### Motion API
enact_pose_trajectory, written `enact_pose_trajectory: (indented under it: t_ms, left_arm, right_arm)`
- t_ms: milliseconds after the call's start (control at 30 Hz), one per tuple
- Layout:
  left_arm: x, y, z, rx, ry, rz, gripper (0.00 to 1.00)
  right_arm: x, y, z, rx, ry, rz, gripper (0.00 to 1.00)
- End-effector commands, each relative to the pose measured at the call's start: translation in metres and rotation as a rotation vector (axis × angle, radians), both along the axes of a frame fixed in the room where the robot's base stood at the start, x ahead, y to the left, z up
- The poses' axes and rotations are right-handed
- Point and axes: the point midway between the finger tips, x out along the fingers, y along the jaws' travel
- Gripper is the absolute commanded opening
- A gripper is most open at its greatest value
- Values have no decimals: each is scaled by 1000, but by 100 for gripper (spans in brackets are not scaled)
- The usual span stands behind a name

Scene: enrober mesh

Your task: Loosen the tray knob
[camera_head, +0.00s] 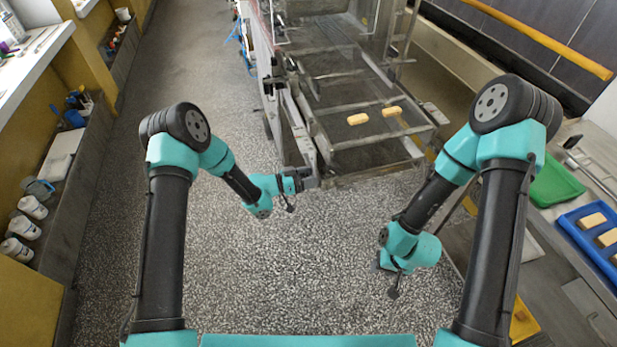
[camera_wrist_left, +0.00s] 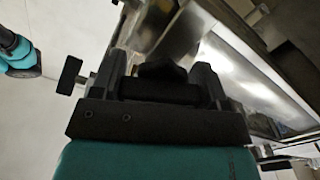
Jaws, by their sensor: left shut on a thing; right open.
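My left gripper (camera_head: 312,180) is at the near left corner of the mesh machine, beside its metal side frame. In the left wrist view, its dark fingers (camera_wrist_left: 160,82) are shut on a dark lobed shape, which looks like the tray knob (camera_wrist_left: 160,67). In the head view the knob is too small and covered to make out. The drip tray under the mesh cannot be clearly told apart. My right gripper (camera_head: 384,264) hangs low over the floor, open and apart from the machine; its jaws are mostly hidden behind the wrist.
The wire mesh machine (camera_head: 345,105) carries two tan bars (camera_head: 357,119) (camera_head: 391,111). At right are a green tray (camera_head: 556,180) and a blue tray (camera_head: 575,222) with tan blocks. Shelves with white tubs (camera_head: 24,227) stand at left. The speckled floor between is clear.

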Motion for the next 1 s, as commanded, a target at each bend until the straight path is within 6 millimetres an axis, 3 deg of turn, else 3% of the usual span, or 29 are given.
enact_pose_trajectory:
  t_ms: [200,233,500,800,1000]
  left_arm:
    - [0,0,0,0,0,0,44]
    - [0,0,0,0,-1,0,69]
    - [0,0,0,1,-2,0,94]
    - [0,2,0,1,-2,1,94]
    - [-5,19,0,1,-2,3,94]
  right_arm:
    - [0,0,0,0,0,0,43]
    - [0,0,0,0,0,0,43]
    - [0,0,0,0,0,0,43]
    - [0,0,0,0,0,0,43]
    - [0,0,0,0,0,0,43]
